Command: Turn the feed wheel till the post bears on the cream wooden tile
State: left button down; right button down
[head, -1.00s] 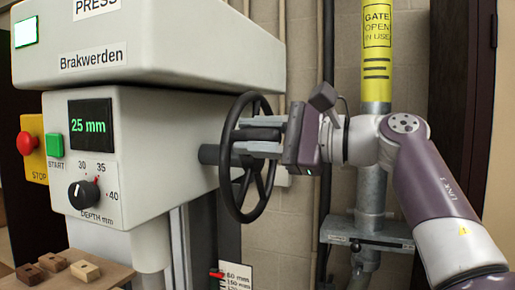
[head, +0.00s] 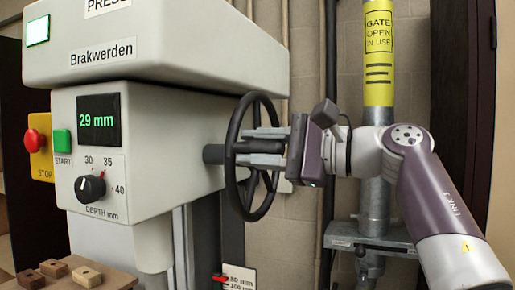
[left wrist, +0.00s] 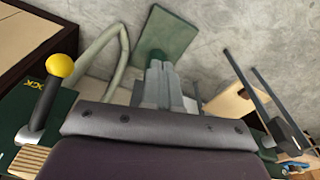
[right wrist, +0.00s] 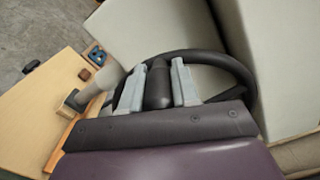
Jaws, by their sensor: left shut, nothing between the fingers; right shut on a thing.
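The black feed wheel (head: 272,108) stands on the right side of the press; its rim also shows in the right wrist view (right wrist: 215,57). My right gripper (head: 252,147) is shut on a dark part of the wheel, which sits between its fingers (right wrist: 158,86). A pale post (head: 153,248) comes down from the press head; its contact with any tile is hidden in the head view. A cream block with holes (head: 87,276) lies beside two brown blocks (head: 54,267) on the wooden table. My left gripper (left wrist: 160,75) is shut and empty, away from the press.
The press display (head: 98,120) reads 29 mm. Below it is a depth dial (head: 90,189), with a green start button (head: 62,141) and red stop button (head: 37,142) to the left. A pipe with a yellow gate sign (head: 378,60) stands behind my right arm.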

jog(key=c, duration=0.9)
grip_release()
jog(key=shift+w+f, duration=0.15)
jog(key=shift+o, duration=0.3)
jog(key=shift+w, duration=0.1)
jog(key=shift+s+d, duration=0.25)
jog(key=shift+d, duration=0.15)
jog(key=b+v, duration=0.2)
jog(key=v, duration=0.9)
jog(key=shift+d, duration=0.4)
